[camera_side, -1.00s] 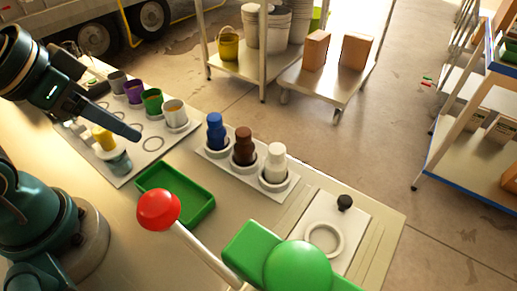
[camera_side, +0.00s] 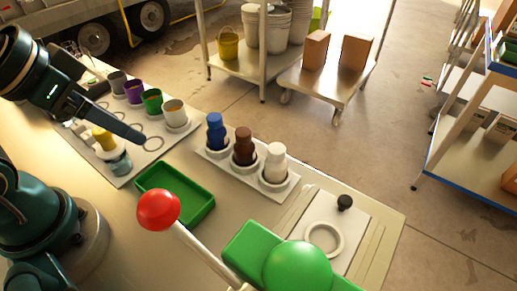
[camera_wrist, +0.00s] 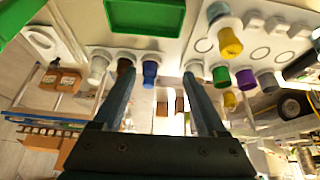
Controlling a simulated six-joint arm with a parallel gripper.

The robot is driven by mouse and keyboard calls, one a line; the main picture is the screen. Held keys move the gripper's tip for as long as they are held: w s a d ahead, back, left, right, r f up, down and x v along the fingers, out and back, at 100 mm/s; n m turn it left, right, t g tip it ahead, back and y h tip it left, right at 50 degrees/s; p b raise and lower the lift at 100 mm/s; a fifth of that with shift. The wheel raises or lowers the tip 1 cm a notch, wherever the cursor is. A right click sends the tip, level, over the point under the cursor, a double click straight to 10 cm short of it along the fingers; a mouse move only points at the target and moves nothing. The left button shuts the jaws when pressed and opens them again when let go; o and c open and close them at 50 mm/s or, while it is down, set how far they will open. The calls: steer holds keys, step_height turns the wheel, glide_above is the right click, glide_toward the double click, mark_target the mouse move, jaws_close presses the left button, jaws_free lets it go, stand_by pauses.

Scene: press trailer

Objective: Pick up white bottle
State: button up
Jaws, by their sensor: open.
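The white bottle (camera_side: 275,163) stands upright in the right-hand ring of a white holder strip in the side view. A brown bottle (camera_side: 243,147) and a blue bottle (camera_side: 216,132) stand in the same strip to its left. In the wrist view the white bottle (camera_wrist: 98,68) is left of my fingers, and the brown bottle is partly behind the left finger. My gripper (camera_wrist: 160,72) is open and empty, its two fingers well apart. In the side view my arm's end is at the upper left, far from the white bottle; only part of it shows there.
A white tray with several coloured cups, including a green cup (camera_side: 152,101), lies at the left. An empty green tray (camera_side: 175,192) sits in front of the bottles. A lever with a red ball (camera_side: 158,209) and a green press part (camera_side: 296,266) stand at the front.

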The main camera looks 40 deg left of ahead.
steer(key=w+r+n+t, duration=0.1)
steer(key=w+r, duration=0.3)
steer(key=w, duration=0.2)
steer(key=m+g+h, duration=0.1)
steer(key=m, duration=0.2)
glide_above(276, 149)
steer(key=a, duration=0.3)
step_height(276, 149, down, 6)
steer(key=shift+m+g, duration=0.3)
steer(key=shift+g, duration=0.4)
steer(key=d+f, duration=0.1)
steer(key=s+f, duration=0.1)
steer(key=d+f, duration=0.1)
steer(key=shift+s+d+f, duration=0.1)
steer(key=shift+s+d, duration=0.2)
steer(key=x, duration=0.4)
steer(key=shift+w+f, duration=0.2)
steer(key=shift+f, duration=0.1)
steer(key=shift+c, duration=0.3)
